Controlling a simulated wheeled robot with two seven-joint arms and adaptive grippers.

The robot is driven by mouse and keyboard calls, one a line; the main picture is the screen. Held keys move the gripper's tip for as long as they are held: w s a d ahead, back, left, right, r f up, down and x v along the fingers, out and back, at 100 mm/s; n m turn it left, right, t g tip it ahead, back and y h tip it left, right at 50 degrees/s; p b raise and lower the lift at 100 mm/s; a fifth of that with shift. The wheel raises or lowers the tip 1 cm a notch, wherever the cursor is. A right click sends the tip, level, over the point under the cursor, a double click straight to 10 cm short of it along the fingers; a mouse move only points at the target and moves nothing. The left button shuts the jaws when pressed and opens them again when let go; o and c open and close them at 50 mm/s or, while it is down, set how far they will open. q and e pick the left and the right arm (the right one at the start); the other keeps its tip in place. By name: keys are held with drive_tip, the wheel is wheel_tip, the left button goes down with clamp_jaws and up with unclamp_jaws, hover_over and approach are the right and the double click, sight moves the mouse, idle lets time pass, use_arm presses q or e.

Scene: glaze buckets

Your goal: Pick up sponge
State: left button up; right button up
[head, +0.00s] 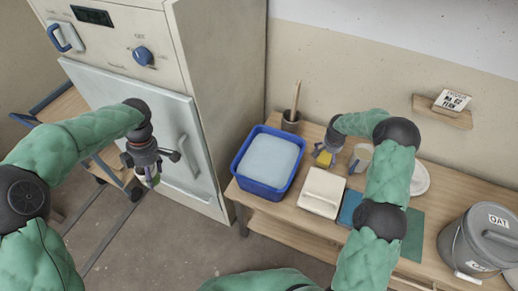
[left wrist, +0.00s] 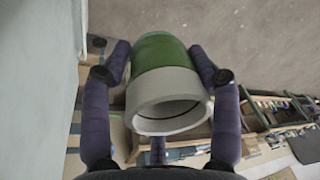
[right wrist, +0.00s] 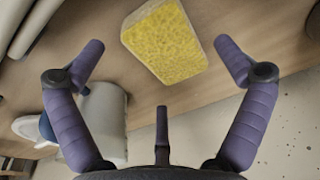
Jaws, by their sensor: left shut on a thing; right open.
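The yellow sponge (head: 323,158) is on the wooden bench, partly covered by my right gripper (head: 326,149) in the head view. In the right wrist view the sponge (right wrist: 165,42) appears between the spread fingertips. The fingers are open, with gaps on both sides of it, and no clear contact shows. My left gripper (head: 148,162) is away from the bench, in front of the pale cabinet. It is shut on a green and white cup (left wrist: 168,88), whose pale open rim faces the left wrist camera.
A blue tub (head: 240,181), a cream lidded box (head: 321,192) and a cup with sticks (head: 291,121) stand left of my right gripper. A pale mug (head: 362,156) and a white plate (head: 420,178) are to its right. A grey bucket (head: 478,243) stands far right.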

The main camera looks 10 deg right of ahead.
sight(328, 157)
use_arm(q)
drive_tip(key=shift+f+b, duration=0.3)
drive_tip(key=shift+f, duration=0.25)
use_arm(e)
drive_tip(key=shift+w+d+f, duration=0.1)
drive_tip(key=shift+w+f, duration=0.05)
drive_tip(key=shift+f, duration=0.7)
drive_tip(key=shift+w+d+f, duration=0.1)
drive_tip(key=shift+f, duration=0.7)
use_arm(q)
drive_tip(key=shift+f+b, duration=0.45)
use_arm(e)
drive_tip(key=shift+f, duration=0.25)
drive_tip(key=c, duration=0.8)
